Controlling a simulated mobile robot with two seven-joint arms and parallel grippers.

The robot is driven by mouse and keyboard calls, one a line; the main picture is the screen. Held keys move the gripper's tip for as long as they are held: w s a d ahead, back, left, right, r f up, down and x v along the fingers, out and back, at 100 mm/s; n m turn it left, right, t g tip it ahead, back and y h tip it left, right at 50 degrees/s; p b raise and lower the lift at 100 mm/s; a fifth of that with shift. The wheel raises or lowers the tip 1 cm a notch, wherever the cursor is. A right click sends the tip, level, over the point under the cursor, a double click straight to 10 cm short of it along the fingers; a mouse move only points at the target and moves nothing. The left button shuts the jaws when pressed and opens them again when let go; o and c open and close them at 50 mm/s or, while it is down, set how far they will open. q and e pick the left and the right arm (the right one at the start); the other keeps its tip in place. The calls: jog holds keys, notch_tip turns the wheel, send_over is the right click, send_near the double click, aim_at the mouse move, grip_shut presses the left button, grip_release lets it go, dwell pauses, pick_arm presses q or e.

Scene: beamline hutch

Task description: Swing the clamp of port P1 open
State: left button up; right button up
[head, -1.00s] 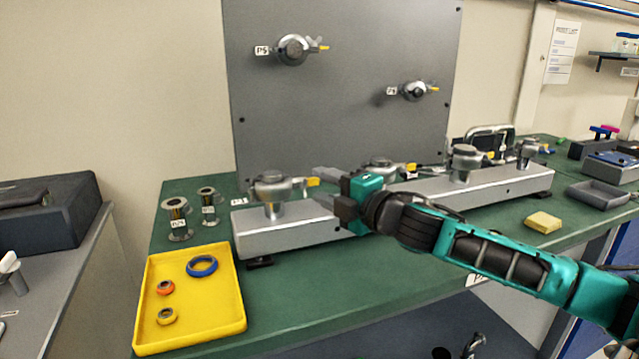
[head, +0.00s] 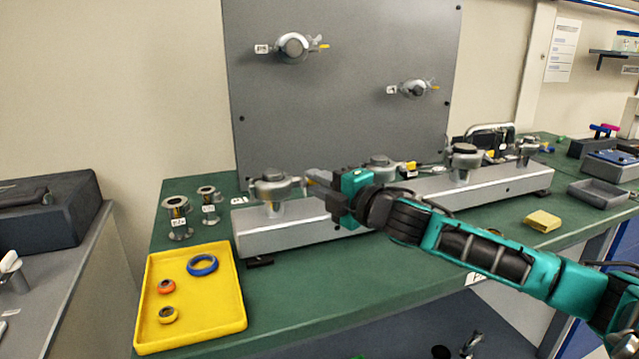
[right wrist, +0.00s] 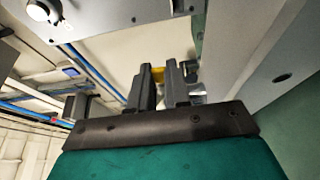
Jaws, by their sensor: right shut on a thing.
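The leftmost clamp (head: 272,187) sits on a short port on the long grey manifold block (head: 290,237). I cannot read a label that marks it as P1. My right gripper (head: 312,179) comes in from the right, at the clamp's right side. Its fingers are shut on the clamp's yellow-ended lever. In the head view the fingers hide the lever's yellow end. In the right wrist view the yellow lever end (right wrist: 158,74) shows between the two fingers (right wrist: 160,88). My left gripper is not in view.
More clamped ports stand along the block, with another clamp (head: 382,168) just behind my gripper. A yellow tray (head: 215,325) with rings lies front left. Metal flanged pieces (head: 177,215) stand behind it. A grey panel (head: 345,110) rises behind the block.

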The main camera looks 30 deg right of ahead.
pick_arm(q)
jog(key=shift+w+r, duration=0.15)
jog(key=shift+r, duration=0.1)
pick_arm(e)
grip_shut()
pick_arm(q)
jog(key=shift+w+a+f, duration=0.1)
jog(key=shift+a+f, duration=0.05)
pick_arm(e)
jog(key=shift+a+f+h, duration=0.15)
jog(key=shift+h, duration=0.15)
